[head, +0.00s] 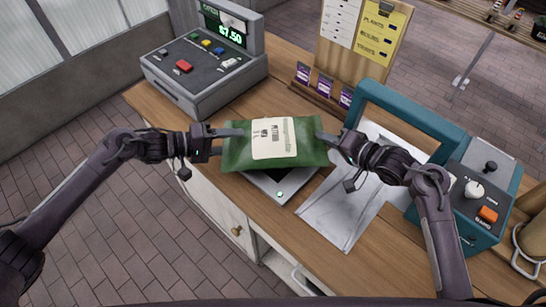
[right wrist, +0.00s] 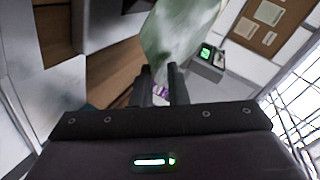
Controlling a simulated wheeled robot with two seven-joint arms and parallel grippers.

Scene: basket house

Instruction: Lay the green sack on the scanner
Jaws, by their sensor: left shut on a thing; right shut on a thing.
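The green sack (head: 300,155) with a pale label is held level between my two grippers in the head view. It is over the scanner (head: 282,186), whose grey front edge and small green light show below it. The sack hides most of the scanner, and I cannot tell whether they touch. My left gripper (head: 236,140) is shut on the sack's left end. My right gripper (head: 326,142) is shut on its right end. In the right wrist view the sack (right wrist: 180,38) extends up from the fingertips of my right gripper (right wrist: 164,75).
A grey cash register (head: 205,65) stands at the back left of the wooden counter (head: 150,103). A notice board (head: 350,45) stands behind the sack.

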